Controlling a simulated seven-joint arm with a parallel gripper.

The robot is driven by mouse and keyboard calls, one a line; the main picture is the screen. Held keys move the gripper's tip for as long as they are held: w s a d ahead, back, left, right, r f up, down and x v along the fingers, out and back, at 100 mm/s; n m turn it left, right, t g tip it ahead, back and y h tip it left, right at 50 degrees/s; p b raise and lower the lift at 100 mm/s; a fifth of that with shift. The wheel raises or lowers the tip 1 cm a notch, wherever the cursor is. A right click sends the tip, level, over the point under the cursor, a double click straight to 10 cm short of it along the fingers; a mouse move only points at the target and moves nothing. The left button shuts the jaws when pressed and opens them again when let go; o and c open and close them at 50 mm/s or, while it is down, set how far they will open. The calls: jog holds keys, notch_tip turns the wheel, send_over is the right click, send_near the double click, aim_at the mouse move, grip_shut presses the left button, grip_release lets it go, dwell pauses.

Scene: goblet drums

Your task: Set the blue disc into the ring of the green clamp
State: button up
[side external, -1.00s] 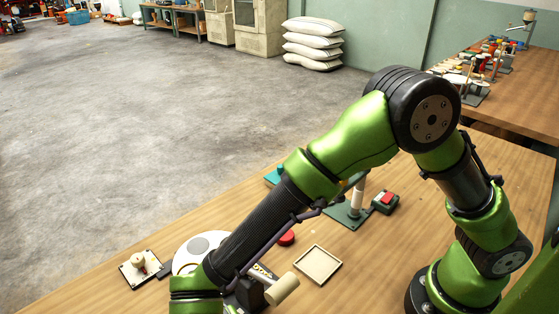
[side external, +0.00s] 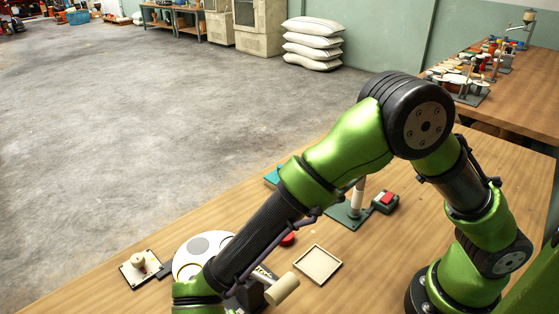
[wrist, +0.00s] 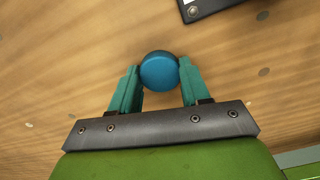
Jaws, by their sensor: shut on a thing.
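A blue disc (wrist: 159,71) sits between the teal fingertips of my gripper (wrist: 160,80) in the wrist view. My gripper is shut on it, and wooden tabletop shows behind the disc. In the side external view my gripper and the blue disc are out of sight below the bottom edge. I cannot pick out the ring of the green clamp for certain. A green base with a white post (side external: 356,198) stands on the table behind my arm, and a teal piece (side external: 272,177) shows partly at the table's far edge.
A round white plate with grey circles (side external: 187,262) is partly behind my forearm. A square tray (side external: 318,264), a red-buttoned box (side external: 386,202), a red button (side external: 288,239) and a small plate with a knob (side external: 140,268) stand nearby. A dark screwed plate (wrist: 207,7) tops the wrist view.

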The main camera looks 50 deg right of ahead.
notch_tip(320, 180, up, 9)
jog(key=shift+f, duration=0.2)
jog(key=w+d+r+m, duration=1.25)
jog(key=d+m, duration=0.25)
jog(key=m, duration=0.3)
jog(key=w+d+r+m, duration=0.3)
jog(key=d+r+m, duration=0.25)
jog(key=d, duration=0.55)
jog(key=w+d+r+m, duration=0.35)
jog(key=d+m, duration=0.25)
jog(key=d, duration=0.4)
jog(key=s+d+f, duration=0.1)
jog(key=d+f, duration=0.2)
jog(key=f, duration=0.5)
jog(key=s+d+f+n, duration=0.1)
jog(key=s+d+f, duration=0.1)
jog(key=d+f, duration=0.2)
jog(key=s+d+f+n, duration=0.1)
jog(key=d+f, duration=0.3)
jog(key=f, duration=0.7)
jog(key=shift+s+f+n, duration=0.25)
jog(key=shift+s+f, duration=0.05)
jog(key=shift+s, duration=0.1)
jog(key=shift+f, duration=2.45)
